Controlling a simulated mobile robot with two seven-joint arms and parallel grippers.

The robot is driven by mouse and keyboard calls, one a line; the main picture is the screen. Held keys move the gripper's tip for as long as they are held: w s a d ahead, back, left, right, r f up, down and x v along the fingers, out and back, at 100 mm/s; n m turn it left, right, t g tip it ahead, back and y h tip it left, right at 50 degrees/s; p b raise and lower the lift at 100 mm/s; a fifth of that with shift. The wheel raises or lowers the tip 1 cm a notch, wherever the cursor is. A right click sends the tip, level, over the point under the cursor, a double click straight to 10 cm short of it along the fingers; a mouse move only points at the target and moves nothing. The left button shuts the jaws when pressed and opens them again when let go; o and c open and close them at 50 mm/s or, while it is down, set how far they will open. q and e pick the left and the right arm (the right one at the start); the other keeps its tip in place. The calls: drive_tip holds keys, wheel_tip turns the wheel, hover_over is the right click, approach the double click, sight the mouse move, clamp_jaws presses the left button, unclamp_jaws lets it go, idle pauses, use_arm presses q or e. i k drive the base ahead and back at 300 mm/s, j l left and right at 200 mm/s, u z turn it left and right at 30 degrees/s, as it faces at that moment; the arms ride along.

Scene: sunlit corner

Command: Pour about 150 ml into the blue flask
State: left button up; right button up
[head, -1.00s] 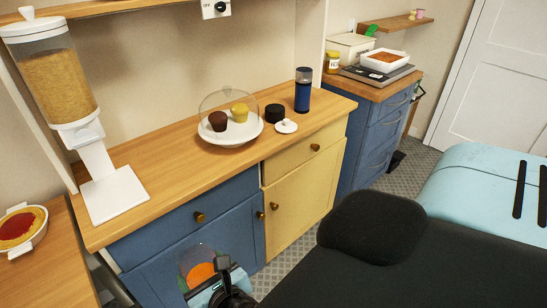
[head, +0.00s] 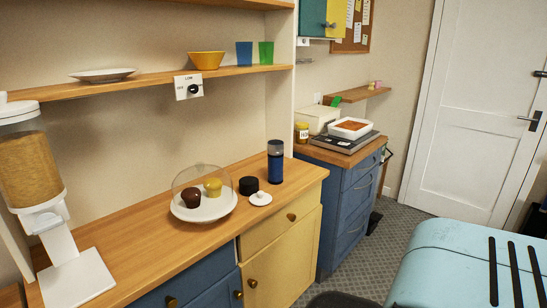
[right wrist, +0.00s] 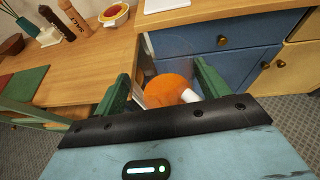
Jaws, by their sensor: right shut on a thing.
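The blue flask (head: 275,170) stands upright on the wooden counter, toward its right end. It has a dark blue body and a see-through upper part; I cannot tell how full it is. In the right wrist view my right gripper (right wrist: 165,88) is shut on a clear vessel (right wrist: 150,68) with orange contents, between its green fingers. A white part, perhaps a spout or handle, sticks out at the vessel's right. The vessel is in front of the blue cabinet, away from the flask. My left gripper is in neither current view.
Beside the flask are a black round cap (head: 249,186) and a small white lid (head: 260,198). A glass dome (head: 203,181) covers muffins on a white plate. A grain dispenser (head: 32,190) stands at left.

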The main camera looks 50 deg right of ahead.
sight(275, 147)
drive_tip(key=l+z, duration=0.1)
drive_tip(key=l, duration=0.55)
drive_tip(key=i+l, duration=0.1)
drive_tip(key=l, duration=0.5)
drive_tip(key=i+l+z, duration=0.15)
drive_tip(key=l, duration=1.1)
drive_tip(key=z, duration=0.05)
